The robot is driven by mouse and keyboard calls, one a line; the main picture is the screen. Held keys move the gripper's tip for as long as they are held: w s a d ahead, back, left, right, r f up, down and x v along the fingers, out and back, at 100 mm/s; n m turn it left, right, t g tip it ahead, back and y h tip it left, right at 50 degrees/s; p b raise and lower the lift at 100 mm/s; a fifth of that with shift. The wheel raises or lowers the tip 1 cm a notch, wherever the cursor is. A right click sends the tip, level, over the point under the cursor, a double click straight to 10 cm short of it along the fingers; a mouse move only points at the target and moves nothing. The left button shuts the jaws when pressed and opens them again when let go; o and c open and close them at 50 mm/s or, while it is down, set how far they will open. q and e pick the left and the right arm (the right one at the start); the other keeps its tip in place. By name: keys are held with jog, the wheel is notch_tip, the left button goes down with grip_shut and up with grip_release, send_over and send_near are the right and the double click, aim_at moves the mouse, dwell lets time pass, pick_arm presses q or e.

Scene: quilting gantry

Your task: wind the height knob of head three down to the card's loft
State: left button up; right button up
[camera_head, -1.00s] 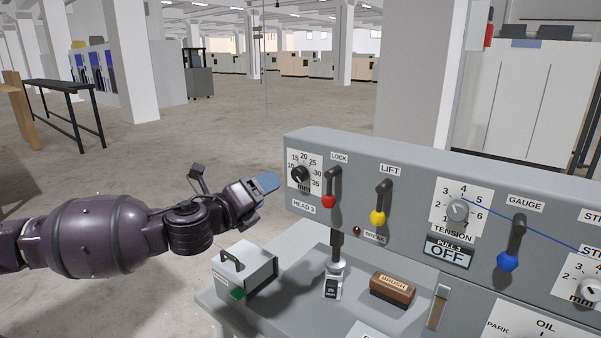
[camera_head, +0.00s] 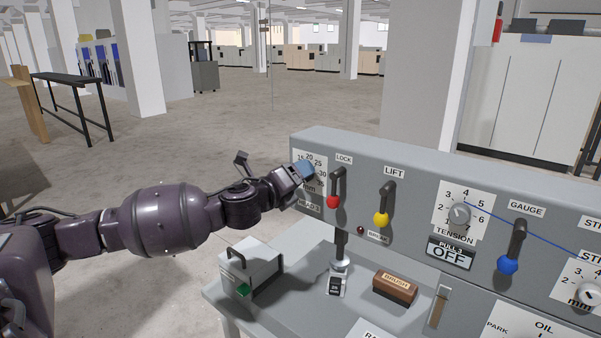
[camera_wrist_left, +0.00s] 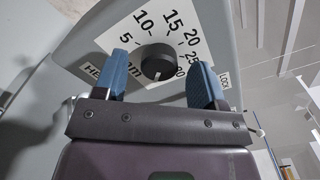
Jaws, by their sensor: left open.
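The black round height knob (camera_wrist_left: 157,62) of head three sits on a white millimetre dial (camera_wrist_left: 135,35) numbered from 5 upward. A pale mark shows at the knob's lower edge in the left wrist view. My left gripper (camera_wrist_left: 160,80) is open, its two blue fingers on either side of the knob with gaps to it; I cannot tell whether the tips reach its depth. In the head view the left gripper (camera_head: 304,171) covers the knob and part of the dial (camera_head: 318,160). No readable loft card is in view. My right gripper is not in view.
Right of the dial are the red-tipped LOCK lever (camera_head: 336,188) and yellow-tipped LIFT lever (camera_head: 384,204). The tension dial (camera_head: 459,214) is farther right. A grey box with a handle (camera_head: 252,268) and a brush (camera_head: 395,287) lie on the shelf below.

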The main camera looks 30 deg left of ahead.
pick_arm(q)
jog(key=shift+w, duration=0.7)
jog(key=c, duration=0.9)
jog(key=shift+c, duration=0.2)
jog(key=shift+n, duration=0.3)
jog(key=shift+d+f+n, duration=0.1)
jog(key=shift+f+n, duration=0.05)
jog(key=shift+n, duration=4.55)
jog(key=shift+f+n, duration=0.1)
jog(key=shift+n, duration=4.6)
